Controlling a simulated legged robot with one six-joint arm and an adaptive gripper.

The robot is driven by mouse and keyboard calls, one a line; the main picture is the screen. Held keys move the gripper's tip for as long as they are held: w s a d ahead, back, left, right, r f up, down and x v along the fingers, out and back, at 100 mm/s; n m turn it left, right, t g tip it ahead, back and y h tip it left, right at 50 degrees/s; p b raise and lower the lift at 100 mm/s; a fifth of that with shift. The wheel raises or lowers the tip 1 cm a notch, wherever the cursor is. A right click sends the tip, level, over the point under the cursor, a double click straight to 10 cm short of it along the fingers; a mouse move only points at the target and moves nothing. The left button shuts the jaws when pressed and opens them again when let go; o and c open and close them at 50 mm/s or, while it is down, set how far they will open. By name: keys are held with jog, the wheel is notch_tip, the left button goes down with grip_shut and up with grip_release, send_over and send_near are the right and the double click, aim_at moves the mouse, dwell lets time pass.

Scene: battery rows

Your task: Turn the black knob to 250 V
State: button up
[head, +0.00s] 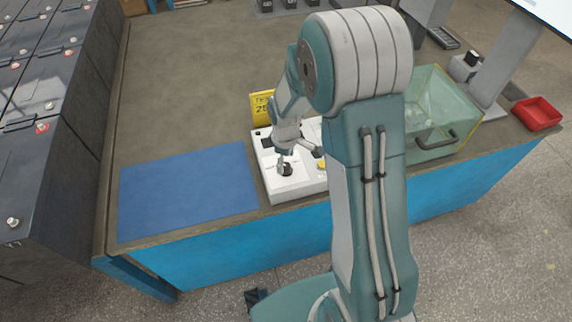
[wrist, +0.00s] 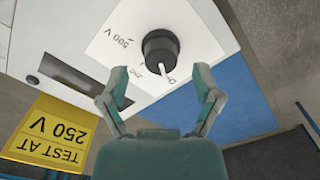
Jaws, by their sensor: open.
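The black knob (wrist: 160,46) sits on the white tester box (wrist: 214,18), and its white pointer line points close to the 0 mark. The knob (head: 287,170) also shows small in the head view, on the box (head: 283,191). My gripper (wrist: 160,74) is open and empty; its two fingers are spread on either side, just short of the knob, apart from it. In the head view my gripper (head: 282,152) is above the knob.
A yellow sign (wrist: 52,133) reading TEST AT 250 V stands by the box. A blue mat (head: 187,190) lies left of it. A clear greenish bin (head: 440,100) and a red tray (head: 538,113) are at right. Dark batteries (head: 40,150) stand at far left.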

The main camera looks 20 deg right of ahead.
jog(key=shift+a+f, duration=0.2)
jog(key=shift+f, duration=0.35)
jog(key=shift+a+f, duration=0.2)
jog(key=shift+f, duration=0.6)
jog(key=shift+d, duration=0.6)
jog(key=c, duration=0.9)
jog(key=shift+a, duration=0.3)
grip_shut()
